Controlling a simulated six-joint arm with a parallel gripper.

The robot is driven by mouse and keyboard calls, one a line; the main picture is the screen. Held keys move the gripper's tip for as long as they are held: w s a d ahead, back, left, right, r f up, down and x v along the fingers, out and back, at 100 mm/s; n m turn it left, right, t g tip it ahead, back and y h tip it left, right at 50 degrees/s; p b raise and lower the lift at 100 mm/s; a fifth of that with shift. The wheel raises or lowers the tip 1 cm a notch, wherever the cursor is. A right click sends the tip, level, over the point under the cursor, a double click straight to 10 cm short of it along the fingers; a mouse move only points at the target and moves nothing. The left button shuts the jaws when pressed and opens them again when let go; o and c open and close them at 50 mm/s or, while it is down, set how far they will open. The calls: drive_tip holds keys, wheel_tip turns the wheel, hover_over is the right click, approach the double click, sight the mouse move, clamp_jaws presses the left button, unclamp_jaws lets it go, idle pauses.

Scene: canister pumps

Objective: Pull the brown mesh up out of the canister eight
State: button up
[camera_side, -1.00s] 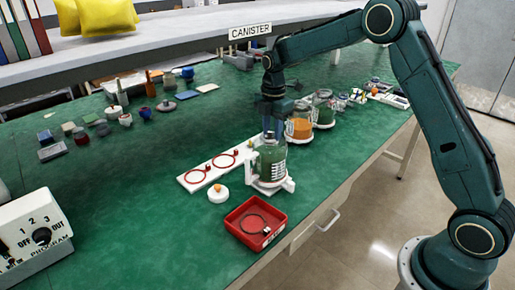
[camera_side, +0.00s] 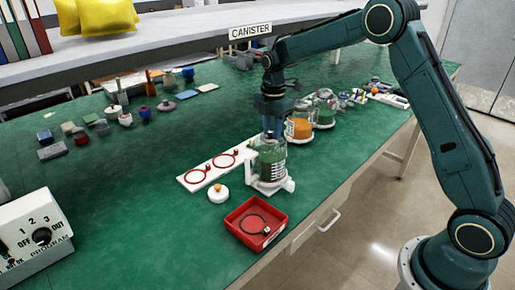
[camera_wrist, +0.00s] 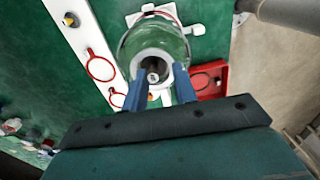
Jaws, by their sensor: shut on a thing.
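The canister (camera_side: 270,160) is a clear jar with green contents and a white label. It stands upright in a white holder (camera_side: 289,185) on the green bench. In the wrist view I look down on its round mouth (camera_wrist: 130,42). My gripper (camera_side: 271,134) points straight down at the canister's mouth. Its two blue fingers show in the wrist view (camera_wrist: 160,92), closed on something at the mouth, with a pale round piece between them. The brown mesh is mostly hidden by the fingers and the jar, and I cannot make out its colour clearly.
A red tray (camera_side: 238,216) with a dark ring in it lies in front. A white board (camera_side: 190,179) with red rings and a white round piece (camera_side: 218,193) lie to the left. An orange-filled jar (camera_side: 299,128) stands close behind.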

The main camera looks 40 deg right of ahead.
drive_tip(key=shift+w+r, duration=0.15)
drive_tip(key=shift+r, duration=0.1)
clamp_jaws()
idle(0.9)
drive_tip(key=shift+r, duration=3.95)
idle(0.7)
drive_tip(key=shift+a, duration=0.1)
